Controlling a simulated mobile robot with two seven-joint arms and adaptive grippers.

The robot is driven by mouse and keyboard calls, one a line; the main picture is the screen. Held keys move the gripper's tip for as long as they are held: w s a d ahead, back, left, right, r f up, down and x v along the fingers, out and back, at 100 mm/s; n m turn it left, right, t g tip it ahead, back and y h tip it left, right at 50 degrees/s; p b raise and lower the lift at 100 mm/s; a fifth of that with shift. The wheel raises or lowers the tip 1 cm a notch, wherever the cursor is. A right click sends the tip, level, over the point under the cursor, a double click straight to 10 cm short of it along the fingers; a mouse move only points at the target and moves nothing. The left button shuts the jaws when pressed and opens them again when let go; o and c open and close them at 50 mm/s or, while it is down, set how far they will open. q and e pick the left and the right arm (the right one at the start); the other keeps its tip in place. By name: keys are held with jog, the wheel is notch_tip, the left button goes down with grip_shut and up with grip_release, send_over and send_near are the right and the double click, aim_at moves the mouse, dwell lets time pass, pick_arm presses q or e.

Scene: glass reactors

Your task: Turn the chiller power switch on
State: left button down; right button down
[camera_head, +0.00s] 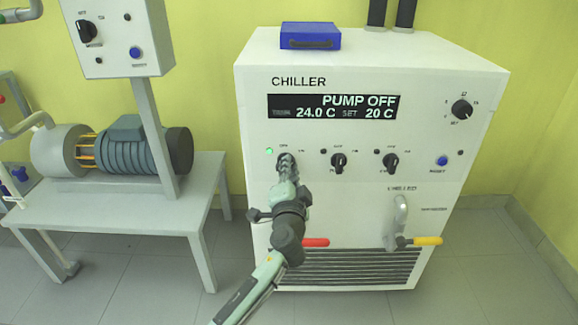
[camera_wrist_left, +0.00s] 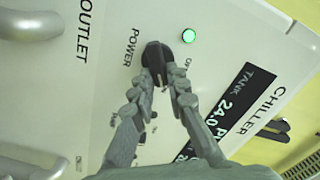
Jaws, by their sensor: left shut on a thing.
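The white chiller (camera_head: 440,90) stands in front of me. Its display (camera_head: 334,107) is lit and reads PUMP OFF, 24.0 C and SET 20 C. The black power switch knob (camera_wrist_left: 156,60) is labelled POWER in the left wrist view. A green lamp (camera_wrist_left: 189,36) glows beside it, and this lamp also shows in the head view (camera_head: 269,151). My left gripper (camera_head: 286,162) is at the knob and hides most of it in the head view. In the left wrist view its fingers (camera_wrist_left: 160,82) are closed on the knob. My right gripper is not in view.
Two more black knobs (camera_head: 338,162) (camera_head: 390,162) sit right of the power switch. Below are a red handle (camera_head: 315,242) and a yellow handle (camera_head: 428,241). A blue box (camera_head: 310,36) lies on top. A motor (camera_head: 135,147) rests on a table at left.

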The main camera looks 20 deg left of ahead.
pick_arm(q)
jog(key=shift+m, duration=0.4)
jog(key=c, duration=1.5)
grip_release()
jog(key=v, duration=1.2)
